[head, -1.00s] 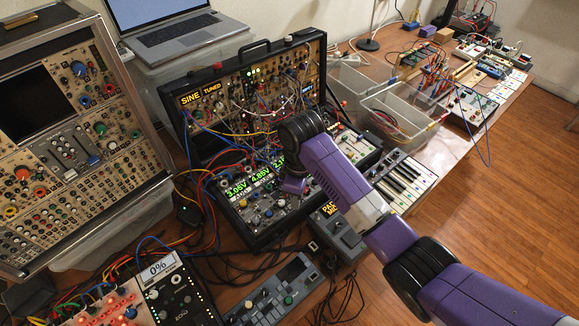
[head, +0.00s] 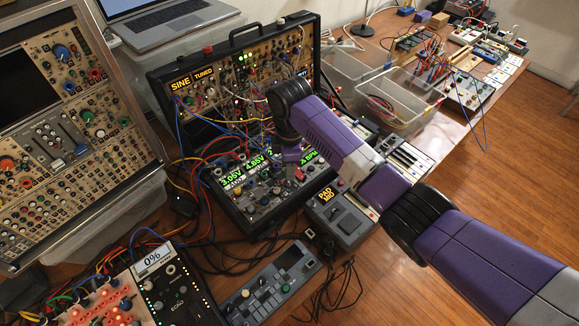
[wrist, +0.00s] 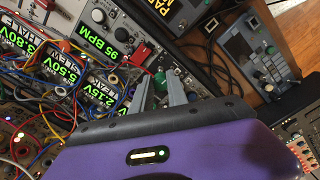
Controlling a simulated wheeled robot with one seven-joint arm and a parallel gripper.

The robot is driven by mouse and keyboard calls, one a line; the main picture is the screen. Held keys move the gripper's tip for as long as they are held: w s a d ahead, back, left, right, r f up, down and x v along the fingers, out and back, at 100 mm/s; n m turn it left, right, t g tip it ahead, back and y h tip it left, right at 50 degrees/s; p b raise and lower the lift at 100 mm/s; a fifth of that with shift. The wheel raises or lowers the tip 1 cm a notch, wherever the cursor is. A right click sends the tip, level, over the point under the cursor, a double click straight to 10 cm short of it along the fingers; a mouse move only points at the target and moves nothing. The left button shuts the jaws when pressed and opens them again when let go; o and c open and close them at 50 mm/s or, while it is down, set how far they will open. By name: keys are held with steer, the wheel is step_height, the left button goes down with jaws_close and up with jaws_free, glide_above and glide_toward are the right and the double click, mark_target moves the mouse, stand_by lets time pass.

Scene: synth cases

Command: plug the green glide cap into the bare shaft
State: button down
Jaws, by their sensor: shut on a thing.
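My gripper (wrist: 160,92) has two grey fingers, which show in the wrist view pointing at the panel of the black synth case. They are shut on a small green glide cap (wrist: 160,82), of which only a part shows between them. In the head view my purple wrist is over the lower panel (head: 262,205) of that case, by its green number displays, and the cap cannot be made out. The same panel shows in the wrist view with the 95 BPM display (wrist: 97,37) left of the fingers. I cannot pick out the bare shaft for certain in either view.
Patch cables (wrist: 62,85) hang over the panel left of my gripper. The PAD unit (head: 335,208) stands right of the case, and a grey controller (head: 270,285) lies in front. A tall synth case (head: 75,130) stands at the left.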

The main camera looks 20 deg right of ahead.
steer(key=shift+d+f+b, duration=0.1)
steer(key=shift+f+b, duration=0.2)
steer(key=shift+f, duration=0.45)
steer(key=shift+p, duration=0.7)
stand_by(1.2)
steer(key=shift+f+b, duration=0.85)
steer(key=shift+f, duration=0.4)
steer(key=c, duration=1.2)
jaws_free()
steer(key=shift+r, duration=0.1)
step_height(320, 180, up, 8)
steer(key=shift+f+b, duration=0.15)
steer(key=shift+b, duration=0.3)
